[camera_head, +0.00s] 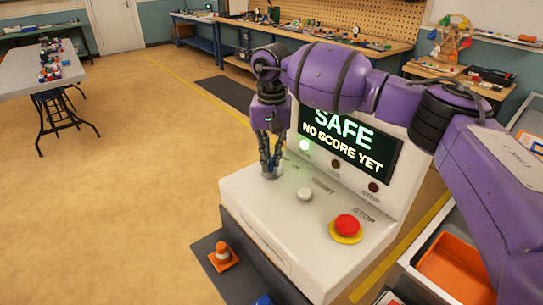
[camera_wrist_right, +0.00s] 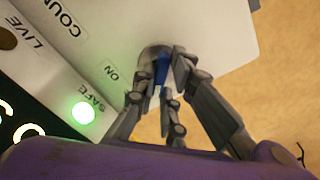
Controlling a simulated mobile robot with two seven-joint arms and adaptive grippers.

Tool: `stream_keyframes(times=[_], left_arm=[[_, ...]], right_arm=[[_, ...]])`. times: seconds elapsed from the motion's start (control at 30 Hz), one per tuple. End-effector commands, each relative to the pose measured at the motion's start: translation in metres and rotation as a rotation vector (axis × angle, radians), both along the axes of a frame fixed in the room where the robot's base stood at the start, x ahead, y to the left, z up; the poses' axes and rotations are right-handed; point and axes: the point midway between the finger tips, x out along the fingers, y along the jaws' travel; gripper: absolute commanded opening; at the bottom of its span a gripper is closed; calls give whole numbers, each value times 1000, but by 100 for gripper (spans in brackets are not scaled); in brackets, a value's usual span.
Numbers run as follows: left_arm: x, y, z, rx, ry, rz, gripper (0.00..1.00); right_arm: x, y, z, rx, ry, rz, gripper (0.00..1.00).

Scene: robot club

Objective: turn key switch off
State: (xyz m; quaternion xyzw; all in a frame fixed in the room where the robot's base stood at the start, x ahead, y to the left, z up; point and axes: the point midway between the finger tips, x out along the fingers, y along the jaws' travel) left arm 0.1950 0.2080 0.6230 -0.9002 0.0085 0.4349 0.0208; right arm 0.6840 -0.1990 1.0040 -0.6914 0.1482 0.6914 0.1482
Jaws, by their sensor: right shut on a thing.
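The key switch (camera_head: 271,175) is a round metal piece on the white console's top, near its left corner. In the right wrist view the switch (camera_wrist_right: 150,51) holds a key with a blue head (camera_wrist_right: 161,68). My right gripper (camera_head: 270,164) reaches down from above and is shut on the key; its fingers also show in the right wrist view (camera_wrist_right: 168,78) and partly hide key and switch. An "ON" label (camera_wrist_right: 112,70) is beside the switch. The screen (camera_head: 345,139) reads "SAFE, NO SCORE YET", and a green lamp (camera_head: 305,145) is lit. My left gripper is out of view.
On the console (camera_head: 250,202), a pale round button (camera_head: 304,194) and a red stop button (camera_head: 347,226) on yellow lie right of the switch. An orange bin (camera_head: 455,268) is at right. The left floor is open.

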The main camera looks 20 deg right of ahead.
Motion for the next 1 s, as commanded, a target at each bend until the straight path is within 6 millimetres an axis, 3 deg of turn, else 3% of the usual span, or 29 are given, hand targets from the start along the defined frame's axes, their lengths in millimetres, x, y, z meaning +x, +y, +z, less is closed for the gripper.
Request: stream_keyframes(times=[0.2,0.23,0.37,0.73,0.87,1.0], left_arm=[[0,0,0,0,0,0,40],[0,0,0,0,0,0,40],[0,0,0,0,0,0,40],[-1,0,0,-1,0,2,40],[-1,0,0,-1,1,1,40],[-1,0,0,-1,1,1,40]], right_arm=[[0,0,0,-1,0,3,0],[0,0,0,-1,0,3,14],[0,0,0,-1,0,2,30],[0,0,5,1,-1,1,30],[1,1,22,1,-4,1,30],[1,1,52,0,-4,1,30]])
